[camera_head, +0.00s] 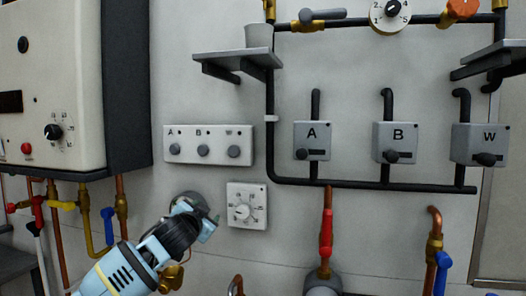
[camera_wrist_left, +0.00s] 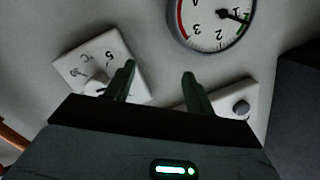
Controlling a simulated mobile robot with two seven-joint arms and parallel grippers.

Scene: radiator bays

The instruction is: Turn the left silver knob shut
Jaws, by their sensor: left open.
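A white panel (camera_head: 208,135) marked A, B and W carries three grey-silver knobs in a row. The leftmost knob (camera_head: 175,149) is under the A, the middle knob (camera_head: 203,151) under the B, the right knob (camera_head: 234,152) under the W. My left gripper (camera_head: 212,222) is below the panel, apart from the knobs, beside a white dial plate. In the left wrist view my left gripper (camera_wrist_left: 158,72) is open with nothing between its fingers. A grey knob on a white panel (camera_wrist_left: 240,108) shows partly behind the right finger; which knob it is I cannot tell. My right gripper is out of view.
The dial plate (camera_head: 247,205) also shows in the wrist view (camera_wrist_left: 100,68). A round gauge (camera_wrist_left: 212,20) is above the fingers there. A boiler (camera_head: 50,80) stands left, a shelf (camera_head: 235,60) overhangs above. Grey boxes and black pipes (camera_head: 370,184) lie right.

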